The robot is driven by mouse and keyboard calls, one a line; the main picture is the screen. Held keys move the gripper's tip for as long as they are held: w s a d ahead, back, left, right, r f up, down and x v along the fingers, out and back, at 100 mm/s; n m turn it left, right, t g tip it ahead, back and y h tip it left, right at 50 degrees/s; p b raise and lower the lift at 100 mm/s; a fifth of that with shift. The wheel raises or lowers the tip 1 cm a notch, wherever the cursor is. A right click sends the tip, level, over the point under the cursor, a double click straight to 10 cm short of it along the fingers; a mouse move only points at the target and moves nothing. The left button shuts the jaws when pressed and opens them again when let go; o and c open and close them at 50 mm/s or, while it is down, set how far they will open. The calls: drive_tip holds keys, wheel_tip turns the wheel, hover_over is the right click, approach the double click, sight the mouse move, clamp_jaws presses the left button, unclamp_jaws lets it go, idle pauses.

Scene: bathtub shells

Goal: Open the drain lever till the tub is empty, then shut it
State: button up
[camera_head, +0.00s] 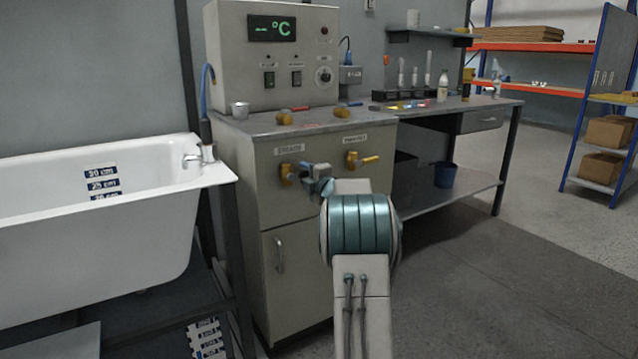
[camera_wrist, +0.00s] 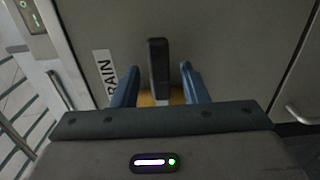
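The drain valve (camera_head: 287,173) is a brass fitting on the front of the grey cabinet, below a label reading DRAIN. In the wrist view its dark lever (camera_wrist: 158,58) stands out between my fingers, with brass (camera_wrist: 160,98) behind. My gripper (camera_head: 314,180) is at the valve; in the wrist view its two blue fingers (camera_wrist: 159,70) are apart, one on each side of the lever, with a gap on both sides. The white tub (camera_head: 90,245) is at the left. Depth marks (camera_head: 102,184) show on its inner wall; I cannot make out a water surface.
The cabinet's display (camera_head: 272,28) shows dashes and °C. A workbench (camera_head: 460,104) with bottles stands at the right. The floor (camera_head: 480,290) at the right is clear.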

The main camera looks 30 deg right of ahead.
drive_tip(key=s+p, duration=0.2)
drive_tip(key=s, duration=1.1)
drive_tip(key=shift+a, duration=0.15)
drive_tip(key=shift+r, duration=0.1)
drive_tip(key=s+a+r+m+g+h+p, duration=0.2)
drive_tip(key=s+a+r+m+g+p, duration=0.1)
drive_tip(key=a+r+m+p, duration=0.4)
drive_tip(key=s+a+r+m+g+h+p, duration=0.25)
drive_tip(key=a+r+p, duration=0.25)
drive_tip(key=r+p, duration=0.4)
drive_tip(key=s+a+r+m+g+y+p, duration=0.1)
drive_tip(key=s+a+r+m+g+p, duration=0.1)
drive_tip(key=s+a+p, duration=0.4)
drive_tip(key=s+a+r+m+g+y+p, duration=0.2)
drive_tip(key=s+a+p, duration=0.5)
drive_tip(key=s, duration=0.5)
drive_tip(key=s+a+r+m+g+y+p, duration=0.2)
drive_tip(key=s+a+r+m+g+p, duration=0.2)
drive_tip(key=s+a, duration=0.4)
drive_tip(key=shift+s+a+m+g+p, duration=0.3)
drive_tip(key=shift+s+g+p, duration=0.25)
drive_tip(key=shift+g+p, duration=0.5)
